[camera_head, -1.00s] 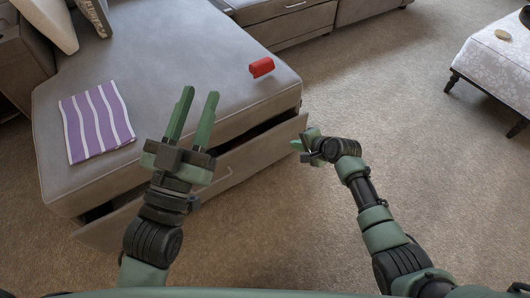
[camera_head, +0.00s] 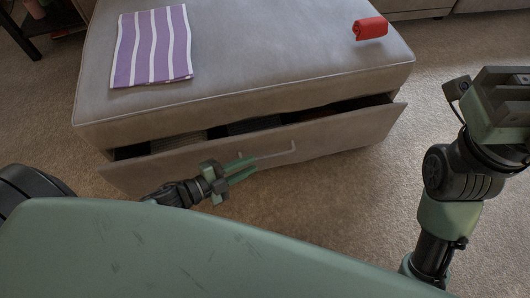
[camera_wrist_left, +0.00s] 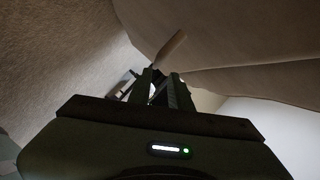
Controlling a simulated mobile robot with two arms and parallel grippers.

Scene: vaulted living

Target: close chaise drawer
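The grey chaise (camera_head: 260,70) has its drawer (camera_head: 330,140) pulled out, with a dark gap showing behind the top of the drawer front. A pale bar handle (camera_head: 279,154) is on the drawer front. My left gripper (camera_head: 254,166) is open in front of the drawer, its green fingertips close to the handle's left end. In the left wrist view, the handle (camera_wrist_left: 169,50) shows just beyond the parted fingers (camera_wrist_left: 160,84); I cannot tell if they touch. My right gripper (camera_head: 503,100) is raised at the right edge, away from the drawer, its fingers not clear.
A purple-and-white striped cloth (camera_head: 152,47) and a red object (camera_head: 370,28) lie on the chaise top. Another grey seat (camera_head: 410,8) stands at the back. Carpet (camera_head: 340,200) is clear in front of the drawer and to its right.

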